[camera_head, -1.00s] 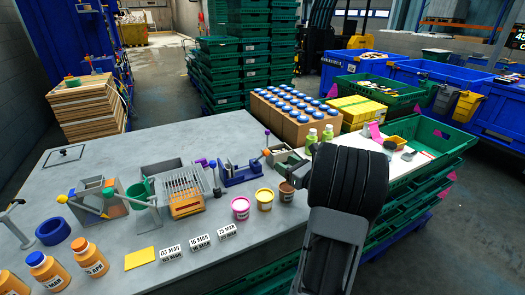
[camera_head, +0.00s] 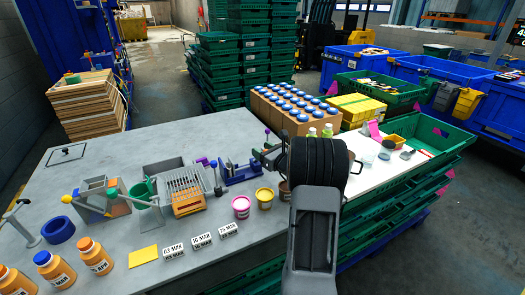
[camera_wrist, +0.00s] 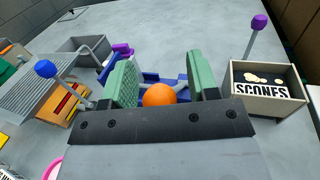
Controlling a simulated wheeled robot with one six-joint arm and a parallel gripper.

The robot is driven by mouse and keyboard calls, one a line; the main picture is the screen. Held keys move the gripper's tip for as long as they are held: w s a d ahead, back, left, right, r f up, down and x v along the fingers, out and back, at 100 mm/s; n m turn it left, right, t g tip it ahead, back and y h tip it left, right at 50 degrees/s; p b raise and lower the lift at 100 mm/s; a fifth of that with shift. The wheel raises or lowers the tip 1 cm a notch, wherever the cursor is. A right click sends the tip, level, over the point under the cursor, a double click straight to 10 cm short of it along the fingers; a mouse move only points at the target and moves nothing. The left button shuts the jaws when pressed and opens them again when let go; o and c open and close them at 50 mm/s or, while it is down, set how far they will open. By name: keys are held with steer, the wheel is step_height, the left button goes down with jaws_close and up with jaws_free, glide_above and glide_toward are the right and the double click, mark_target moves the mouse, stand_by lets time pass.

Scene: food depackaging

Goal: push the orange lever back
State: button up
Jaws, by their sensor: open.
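An orange ball knob (camera_wrist: 160,95), which I take to be the end of the orange lever, shows in the wrist view. It stands in front of a blue fixture (camera_wrist: 147,76); the rest of the lever is hidden. My gripper (camera_wrist: 160,82) is open, with one green pad on each side of the knob and a small gap to each. The knob cannot be made out there, and my arm hides most of my gripper.
A scones box (camera_wrist: 268,92) with a purple-tipped lever stands right of my gripper in the wrist view. A grey rack (camera_wrist: 58,75) and a blue-knobbed lever (camera_wrist: 46,69) stand left.

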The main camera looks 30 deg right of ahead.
jaws_close()
stand_by(0.5)
steer(key=shift+r, duration=0.1)
